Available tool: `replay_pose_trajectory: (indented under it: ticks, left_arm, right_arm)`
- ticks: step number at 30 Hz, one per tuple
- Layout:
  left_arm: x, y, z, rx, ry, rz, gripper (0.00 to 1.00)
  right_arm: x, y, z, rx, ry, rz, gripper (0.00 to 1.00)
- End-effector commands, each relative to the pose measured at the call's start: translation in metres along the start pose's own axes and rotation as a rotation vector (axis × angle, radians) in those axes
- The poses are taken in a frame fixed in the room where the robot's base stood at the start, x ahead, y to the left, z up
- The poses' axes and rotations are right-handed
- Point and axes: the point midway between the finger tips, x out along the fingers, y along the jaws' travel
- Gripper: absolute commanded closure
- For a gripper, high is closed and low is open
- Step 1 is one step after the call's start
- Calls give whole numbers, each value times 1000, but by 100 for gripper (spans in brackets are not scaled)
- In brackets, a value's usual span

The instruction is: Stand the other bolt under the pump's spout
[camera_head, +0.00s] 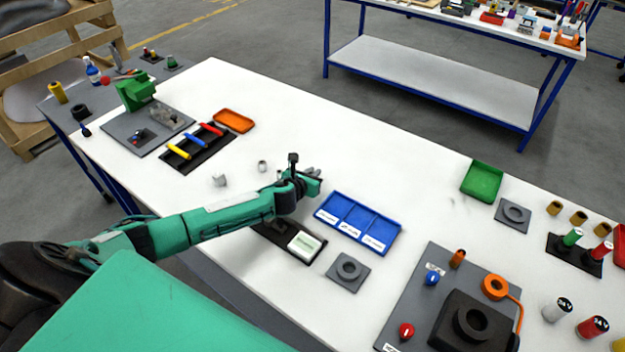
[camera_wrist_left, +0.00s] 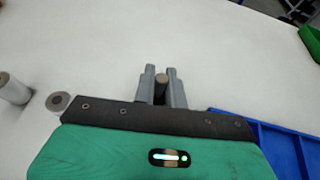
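My left gripper (camera_head: 314,181) is low over the white table, beside the blue tray. In the left wrist view its grey fingers (camera_wrist_left: 163,88) stand close on both sides of a small dark-ended cylinder (camera_wrist_left: 161,84), which looks like a bolt. It is hidden in the head view. A grey cylinder (camera_head: 262,166) and a grey piece (camera_head: 220,180) stand left of the gripper; a cylinder (camera_wrist_left: 14,90) and a round holed piece (camera_wrist_left: 58,102) show in the left wrist view. A green upright device (camera_head: 135,92) on a grey plate may be the pump; its spout is unclear. My right gripper is not in view.
The blue three-part tray (camera_head: 352,229) lies right of the gripper. A black rack (camera_head: 197,151) with coloured rods and an orange tray (camera_head: 234,121) are at the left. A grey holed block (camera_head: 348,272) is in front. The table behind the gripper is clear.

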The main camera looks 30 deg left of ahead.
Motion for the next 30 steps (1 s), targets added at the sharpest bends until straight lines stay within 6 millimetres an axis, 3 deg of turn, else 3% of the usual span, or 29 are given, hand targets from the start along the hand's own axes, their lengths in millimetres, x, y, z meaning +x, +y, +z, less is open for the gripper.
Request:
replay_pose_trajectory:
  ticks: [11,17,23,30]
  left_arm:
    - [0,0,1,0,0,0,100]
    - [-5,0,14,1,-4,0,100]
    - [-21,1,54,2,-7,-1,100]
    - [-49,1,120,2,-7,0,100]
  right_arm:
    - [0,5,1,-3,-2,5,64]
    - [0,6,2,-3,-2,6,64]
    - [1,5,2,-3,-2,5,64]
    - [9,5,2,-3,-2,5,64]
